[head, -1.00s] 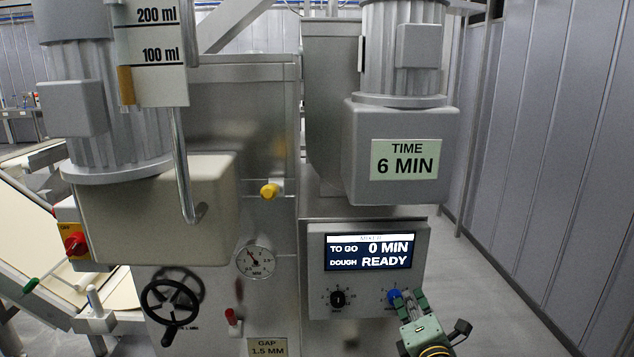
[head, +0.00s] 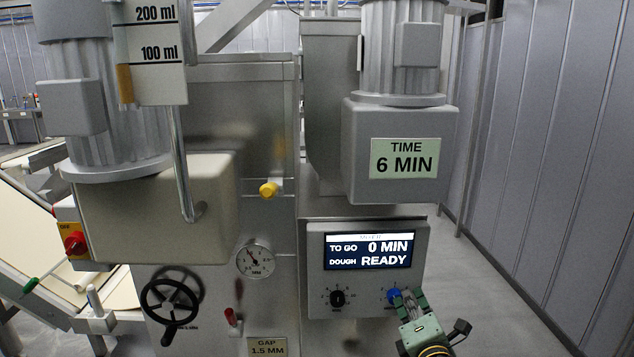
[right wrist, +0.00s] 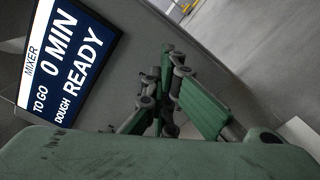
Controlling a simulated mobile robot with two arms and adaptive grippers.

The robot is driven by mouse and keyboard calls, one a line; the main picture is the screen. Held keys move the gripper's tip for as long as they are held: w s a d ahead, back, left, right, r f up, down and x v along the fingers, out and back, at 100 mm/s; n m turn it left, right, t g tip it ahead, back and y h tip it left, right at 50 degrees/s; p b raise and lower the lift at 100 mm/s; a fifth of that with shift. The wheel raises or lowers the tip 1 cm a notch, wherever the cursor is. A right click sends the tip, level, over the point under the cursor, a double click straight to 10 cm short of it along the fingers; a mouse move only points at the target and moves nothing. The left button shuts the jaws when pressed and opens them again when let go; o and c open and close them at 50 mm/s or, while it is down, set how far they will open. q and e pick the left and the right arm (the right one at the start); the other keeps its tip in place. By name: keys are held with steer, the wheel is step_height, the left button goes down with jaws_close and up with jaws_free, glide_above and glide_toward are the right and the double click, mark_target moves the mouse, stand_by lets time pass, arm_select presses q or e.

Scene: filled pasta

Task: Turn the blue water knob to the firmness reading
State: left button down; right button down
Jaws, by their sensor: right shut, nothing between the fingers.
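The blue water knob (head: 394,296) sits at the lower right of the mixer's control panel (head: 318,288). My right gripper (head: 406,296) is shut, with its fingertips at the right side of the knob; I cannot tell whether they touch it. The fingers also show in the right wrist view (right wrist: 168,90), where the knob is hidden. The mixer display (head: 369,251) reads TO GO 0 MIN and DOUGH READY. It also shows in the right wrist view (right wrist: 62,72). I see no reading labelled firmness. My left gripper is not in view.
A black knob (head: 337,298) is left of the blue one. A TIME 6 MIN label (head: 405,158) is above. A gauge (head: 255,262), a black handwheel (head: 171,305) and a yellow knob (head: 269,190) are farther left. Open floor (head: 480,290) lies right of the panel.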

steer(key=shift+w+r, duration=0.1)
steer(key=shift+r, duration=0.05)
steer(key=shift+d+f, duration=0.1)
steer(key=shift+f, duration=0.4)
steer(key=shift+w+f, duration=0.2)
steer(key=shift+f, duration=0.15)
steer(key=shift+d, duration=0.15)
steer(key=s+p, duration=0.1)
steer(key=s, duration=0.5)
steer(key=shift+d, duration=0.45)
steer(key=shift+p, duration=0.3)
